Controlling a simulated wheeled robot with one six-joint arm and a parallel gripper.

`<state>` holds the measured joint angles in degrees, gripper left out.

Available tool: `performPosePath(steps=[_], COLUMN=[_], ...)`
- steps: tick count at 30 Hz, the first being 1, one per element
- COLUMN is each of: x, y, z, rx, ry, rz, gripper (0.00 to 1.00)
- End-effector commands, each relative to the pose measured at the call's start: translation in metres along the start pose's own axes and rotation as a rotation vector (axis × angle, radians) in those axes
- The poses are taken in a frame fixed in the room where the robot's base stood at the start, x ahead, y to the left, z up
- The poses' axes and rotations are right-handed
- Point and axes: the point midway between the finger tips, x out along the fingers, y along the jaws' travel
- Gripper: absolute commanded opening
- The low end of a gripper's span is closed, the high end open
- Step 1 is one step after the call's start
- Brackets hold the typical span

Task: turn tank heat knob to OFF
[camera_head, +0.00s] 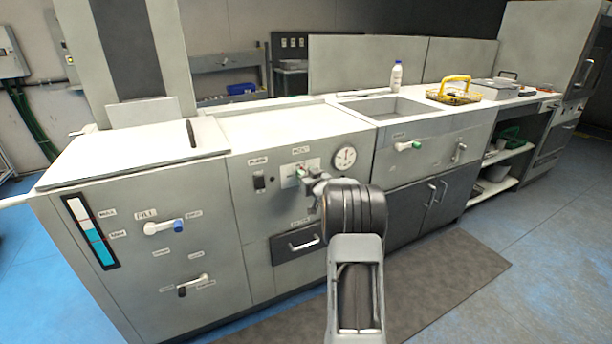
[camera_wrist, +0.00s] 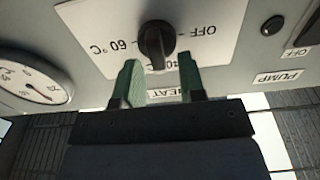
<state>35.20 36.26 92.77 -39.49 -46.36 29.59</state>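The tank heat knob (camera_wrist: 156,42) is black and sits on a white label plate (camera_wrist: 215,15) in the wrist view. The plate shows upside down there, with 60 °C to the left of the knob, OFF to the right and a partly covered 40 below. The knob's narrow part seems to point down toward the 40. My gripper (camera_wrist: 161,80) is open, its two green fingertips apart and empty, just below the knob in the picture. In the head view my gripper (camera_head: 304,174) is at the heat plate and hides the knob.
A round dial gauge (camera_head: 344,158) is right of the plate, and a pump switch (camera_head: 259,182) is left of it. A drawer handle (camera_head: 304,243) sticks out below. The counter holds a white bottle (camera_head: 396,76) and a yellow-handled basket (camera_head: 454,93).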

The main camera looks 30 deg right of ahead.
Motion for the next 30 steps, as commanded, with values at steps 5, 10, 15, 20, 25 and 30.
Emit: performPosePath(steps=[5, 10, 15, 20, 25, 30], x=[-0.0002, -0.0003, -0.0003, -0.0003, -0.0002, -0.0001], y=[0.0001, 0.0001, 0.0002, 0.0000, -0.0011, -0.0031], z=[-0.0001, -0.0002, -0.0002, 0.0006, 0.0020, 0.0040], rx=[0.000, 0.000, 0.000, -0.013, -0.077, -0.201], ry=[0.000, 0.000, 0.000, 0.001, 0.002, 0.003], rz=[0.000, 0.000, 0.000, 0.000, 0.000, 0.001], gripper=[0.19, 0.03, 0.00, 0.00, 0.00, 0.00])
